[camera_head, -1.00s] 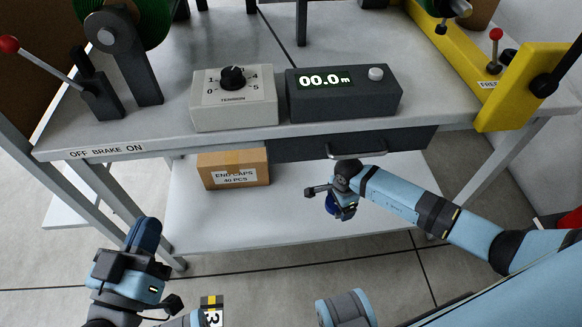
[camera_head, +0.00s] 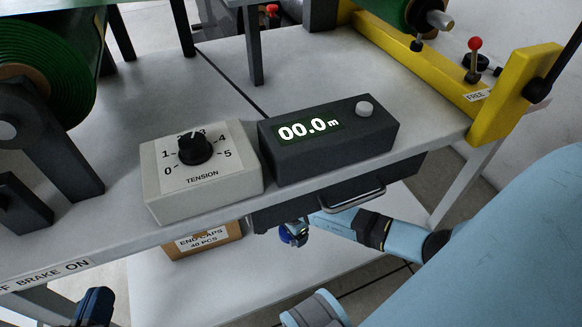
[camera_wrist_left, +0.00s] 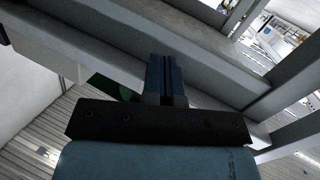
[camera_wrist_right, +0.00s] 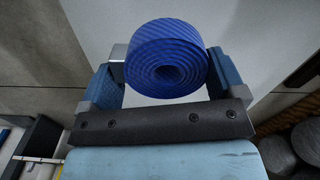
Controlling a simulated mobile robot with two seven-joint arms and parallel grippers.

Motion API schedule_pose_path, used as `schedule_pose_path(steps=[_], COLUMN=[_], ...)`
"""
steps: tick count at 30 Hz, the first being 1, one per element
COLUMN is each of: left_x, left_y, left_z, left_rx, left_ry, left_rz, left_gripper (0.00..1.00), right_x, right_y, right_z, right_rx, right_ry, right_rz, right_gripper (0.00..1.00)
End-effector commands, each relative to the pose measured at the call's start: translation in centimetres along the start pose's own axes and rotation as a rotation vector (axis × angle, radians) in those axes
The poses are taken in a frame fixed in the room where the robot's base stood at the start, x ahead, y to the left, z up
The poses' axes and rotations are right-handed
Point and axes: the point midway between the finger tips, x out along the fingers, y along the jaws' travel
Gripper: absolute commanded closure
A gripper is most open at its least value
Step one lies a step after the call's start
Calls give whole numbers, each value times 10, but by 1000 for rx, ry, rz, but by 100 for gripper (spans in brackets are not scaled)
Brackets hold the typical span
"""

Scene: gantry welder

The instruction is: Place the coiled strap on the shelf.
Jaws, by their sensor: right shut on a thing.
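The coiled strap (camera_wrist_right: 168,62) is a blue ribbed roll. In the right wrist view it sits between the two fingers of my right gripper (camera_wrist_right: 160,70), which is shut on it. In the head view the strap (camera_head: 293,234) shows as a small blue patch below the drawer, over the white lower shelf (camera_head: 205,290); I cannot tell whether it touches the shelf. My left gripper (camera_head: 95,307) is at the bottom left edge, partly cut off. In the left wrist view its fingers (camera_wrist_left: 165,72) are together and empty.
An END CAPS box (camera_head: 203,241) stands on the lower shelf, left of the strap. The drawer handle (camera_head: 350,199) is just above my right forearm. The tabletop holds a tension box (camera_head: 200,172) and a length counter (camera_head: 328,140). The shelf front looks clear.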

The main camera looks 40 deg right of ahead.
Motion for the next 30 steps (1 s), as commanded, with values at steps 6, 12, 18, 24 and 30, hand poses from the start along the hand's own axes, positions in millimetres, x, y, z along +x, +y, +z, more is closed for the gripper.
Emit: schedule_pose_path(steps=[6,12,18,24,30], left_x=[7,8,11,13,12], left_y=[-13,-16,-22,-26,-25], left_z=[-2,-5,-4,-13,-12], left_rx=[133,179,255,317,311], left_ry=[73,96,141,169,171], left_rz=[-3,-6,-11,-13,-13], left_gripper=[100,100,100,100,100], right_x=[51,63,93,102,103], right_y=[1,0,0,0,0], right_z=[0,0,1,0,0], right_rx=[2,0,2,-1,-2], right_ry=[-1,0,-1,0,1], right_rz=[2,0,2,-1,0], right_gripper=[44,44,44,44,44])
